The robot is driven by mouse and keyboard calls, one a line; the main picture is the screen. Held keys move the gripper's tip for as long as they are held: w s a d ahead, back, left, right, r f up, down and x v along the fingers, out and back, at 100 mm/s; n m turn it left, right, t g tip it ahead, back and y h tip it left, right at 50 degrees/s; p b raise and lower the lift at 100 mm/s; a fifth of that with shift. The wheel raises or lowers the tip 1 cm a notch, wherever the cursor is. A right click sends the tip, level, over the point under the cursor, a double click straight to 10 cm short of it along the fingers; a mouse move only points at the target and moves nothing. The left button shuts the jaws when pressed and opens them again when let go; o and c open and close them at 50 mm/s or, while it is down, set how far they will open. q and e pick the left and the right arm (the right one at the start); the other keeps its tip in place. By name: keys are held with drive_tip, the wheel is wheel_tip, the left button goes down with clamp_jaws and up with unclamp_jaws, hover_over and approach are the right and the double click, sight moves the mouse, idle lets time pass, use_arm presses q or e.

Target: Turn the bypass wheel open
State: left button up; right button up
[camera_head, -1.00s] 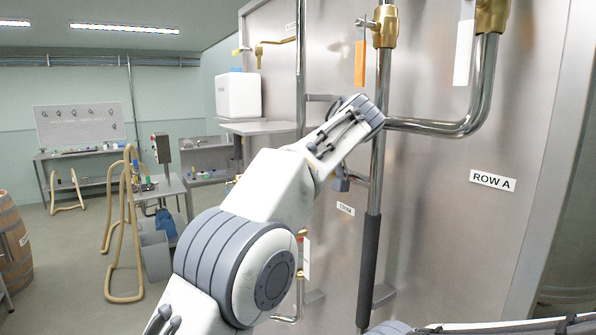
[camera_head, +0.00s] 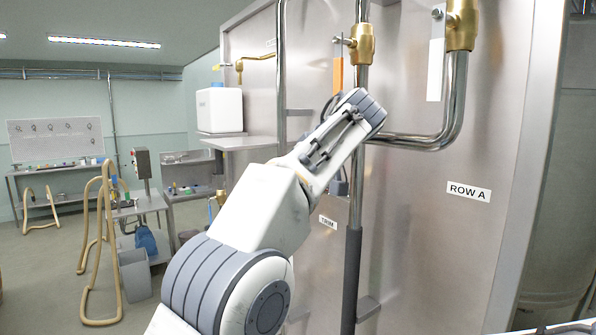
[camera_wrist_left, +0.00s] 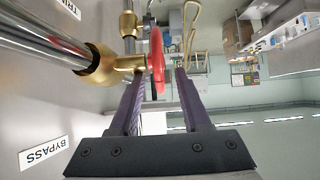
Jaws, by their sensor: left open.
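The bypass wheel (camera_wrist_left: 157,62) is red and shows nearly edge-on in the left wrist view. It sits on a brass valve (camera_wrist_left: 110,66) on a steel pipe. A BYPASS label (camera_wrist_left: 43,153) is on the vat wall close by. My left gripper (camera_wrist_left: 160,74) is open, with one purple finger on each side of the wheel. I cannot tell whether either finger touches it. In the head view my own left arm hides the gripper and the wheel. My right gripper is not in view.
The steel vat wall (camera_head: 425,235) carries vertical pipes and a bent pipe (camera_head: 450,120) near my left wrist. A shelf with a white box (camera_head: 219,109) stands left.

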use_arm(q)
drive_tip(key=shift+v, duration=2.6)
drive_tip(key=shift+f, duration=0.25)
